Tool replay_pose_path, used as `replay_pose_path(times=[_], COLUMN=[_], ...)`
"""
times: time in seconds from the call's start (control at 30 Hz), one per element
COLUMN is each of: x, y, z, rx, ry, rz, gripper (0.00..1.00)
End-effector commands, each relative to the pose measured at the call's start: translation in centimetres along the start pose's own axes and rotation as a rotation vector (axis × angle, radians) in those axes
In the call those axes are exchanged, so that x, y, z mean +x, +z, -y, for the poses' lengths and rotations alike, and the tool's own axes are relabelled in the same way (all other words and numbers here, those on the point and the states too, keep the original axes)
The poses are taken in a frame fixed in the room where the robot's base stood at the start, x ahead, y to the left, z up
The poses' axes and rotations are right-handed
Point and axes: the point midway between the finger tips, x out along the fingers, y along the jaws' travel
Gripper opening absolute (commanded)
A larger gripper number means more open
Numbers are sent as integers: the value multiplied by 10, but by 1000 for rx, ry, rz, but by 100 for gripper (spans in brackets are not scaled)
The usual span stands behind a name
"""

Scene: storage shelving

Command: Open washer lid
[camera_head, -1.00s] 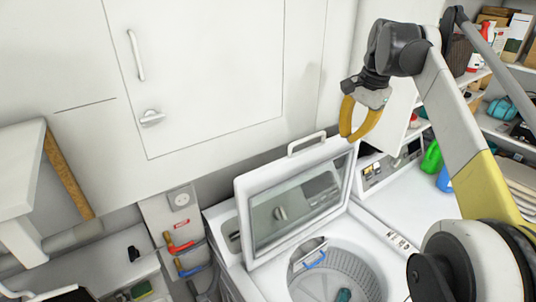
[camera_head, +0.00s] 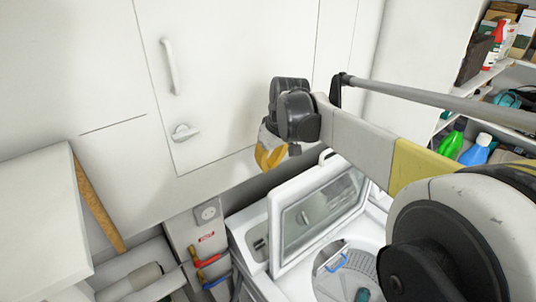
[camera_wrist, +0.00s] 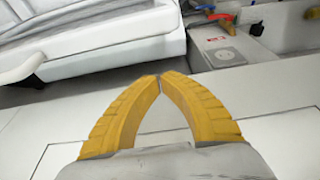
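The washer lid (camera_head: 322,214), a white frame with a clear pane, stands raised and tilted back over the washer (camera_head: 263,285). Its handle (camera_head: 327,156) is on the top edge, partly behind my arm. The open tub (camera_head: 335,278) shows below, with a dark teal item (camera_head: 362,295) inside. My gripper (camera_head: 268,160) is up and left of the lid, in front of the wall cabinet, apart from the lid. In the wrist view its yellow fingertips (camera_wrist: 160,78) meet with nothing between them. A white handle (camera_wrist: 20,68) and part of the washer show at upper left there.
A white wall cabinet (camera_head: 225,65) with handles is behind my gripper. A shelf (camera_head: 25,220) is at left. Green (camera_head: 452,140) and blue (camera_head: 476,150) bottles stand at right. My arm hides the washer's right side.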

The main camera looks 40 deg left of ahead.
Motion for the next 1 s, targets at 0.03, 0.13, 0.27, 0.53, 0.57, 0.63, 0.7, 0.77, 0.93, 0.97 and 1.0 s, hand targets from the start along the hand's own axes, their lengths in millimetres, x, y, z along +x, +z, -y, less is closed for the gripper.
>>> replay_pose_path(times=[0.03,0.13,0.27,0.53,0.57,0.63,0.7,0.77,0.93,0.97,1.0], x=[10,30,28,22,22,22,23,23,22,21,20], y=[-1,-1,16,36,37,38,38,38,40,42,47], z=[0,0,0,1,0,0,0,0,0,0,-1], rx=[-1,-1,2,0,0,0,0,1,1,2,3], ry=[0,0,0,-1,-1,-1,-1,0,-1,-1,0], rz=[0,0,0,0,0,0,0,0,-5,-9,-19], gripper=[0,0,0,0,0,0,0,0,0,0,0])
